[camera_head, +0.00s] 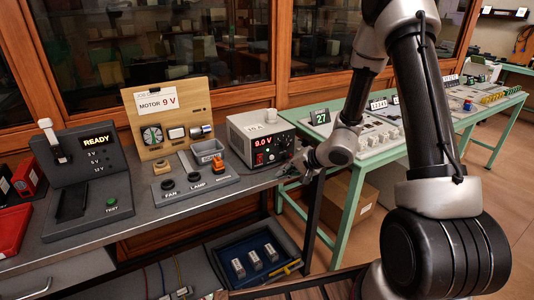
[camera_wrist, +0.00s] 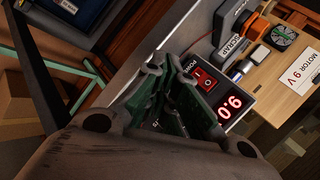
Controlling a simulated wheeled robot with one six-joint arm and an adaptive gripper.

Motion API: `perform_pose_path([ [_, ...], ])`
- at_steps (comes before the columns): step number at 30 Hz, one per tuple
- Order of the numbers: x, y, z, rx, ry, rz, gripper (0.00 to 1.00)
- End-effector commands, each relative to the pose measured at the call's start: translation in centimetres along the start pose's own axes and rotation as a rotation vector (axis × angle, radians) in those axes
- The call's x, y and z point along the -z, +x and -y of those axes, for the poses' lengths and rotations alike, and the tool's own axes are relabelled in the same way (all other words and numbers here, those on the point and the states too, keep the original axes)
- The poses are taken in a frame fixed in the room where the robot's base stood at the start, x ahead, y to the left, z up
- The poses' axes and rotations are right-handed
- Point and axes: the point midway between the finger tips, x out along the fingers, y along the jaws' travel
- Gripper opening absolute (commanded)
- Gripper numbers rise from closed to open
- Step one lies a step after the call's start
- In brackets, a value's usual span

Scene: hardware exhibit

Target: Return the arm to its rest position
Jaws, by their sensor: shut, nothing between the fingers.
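My arm reaches in from the right in the head view. My gripper (camera_head: 301,166) is at the right end of the grey bench, just in front of the power supply (camera_head: 262,122), whose red display reads 9.0 V. In the wrist view my gripper (camera_wrist: 182,75) is shut with nothing between its fingers. The fingers overlap the front of the power supply (camera_wrist: 243,92), beside its red power switch (camera_wrist: 204,78). I cannot tell whether they touch it.
A wooden motor board (camera_head: 168,105) and a control panel with fan and lamp knobs (camera_head: 195,185) stand left of the power supply. The test station (camera_head: 85,165) reads READY. A green table (camera_head: 358,170) with small parts is at right. A blue tray (camera_head: 240,272) lies below the bench.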

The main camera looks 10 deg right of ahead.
Motion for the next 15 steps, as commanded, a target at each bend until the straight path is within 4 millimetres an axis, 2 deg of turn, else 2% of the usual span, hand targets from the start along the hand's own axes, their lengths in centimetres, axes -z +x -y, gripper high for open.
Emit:
perform_pose_path([
  [3,-0.1,0.0,0.1,0.006,0.087,0.004,0.00],
  [5,-0.8,-0.2,0.0,0.009,0.143,0.037,0.00],
  [8,-4.5,-1.7,-1.4,-0.017,0.223,0.177,0.00],
  [11,-7.6,-4.8,-2.0,-0.057,0.241,0.314,0.00],
  [14,-9.9,-9.1,-1.9,-0.115,0.207,0.430,0.00],
  [15,-10.6,-11.1,-1.9,-0.146,0.180,0.471,0.00],
])
